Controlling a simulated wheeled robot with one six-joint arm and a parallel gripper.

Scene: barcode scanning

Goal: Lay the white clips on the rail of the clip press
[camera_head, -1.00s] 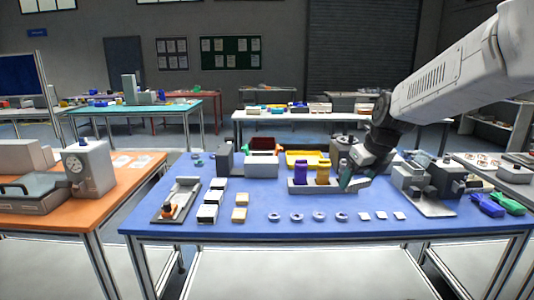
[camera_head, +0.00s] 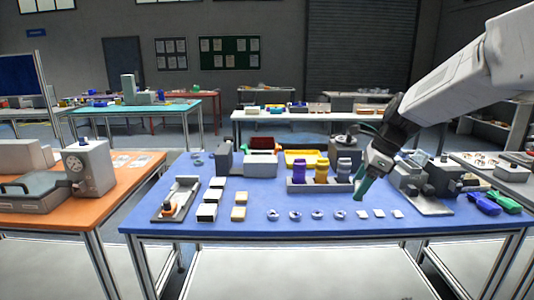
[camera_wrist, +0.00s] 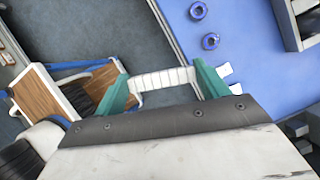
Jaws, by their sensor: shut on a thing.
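My gripper (camera_head: 362,187) has green fingers and is above the right part of the blue table, in front of the bottle rack. In the wrist view my gripper (camera_wrist: 163,82) is shut on a white ribbed piece (camera_wrist: 163,78), which spans the gap between the fingers. I cannot tell for certain that this piece is a clip. Small flat white squares (camera_head: 380,213) lie in a row near the front edge, apart from the gripper. A grey device (camera_head: 415,180) stands at the table's right. A flat fixture (camera_head: 175,200) lies at the left. I cannot tell which is the clip press.
A rack (camera_head: 298,187) holds purple, yellow and grey-violet bottles. Several blue-white rings (camera_head: 295,215) lie in front of it. White and tan boxes (camera_head: 207,212) stand at the left. Blue and green objects (camera_head: 484,204) lie at the right. The blue table (camera_head: 270,228) is clear along its front edge.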

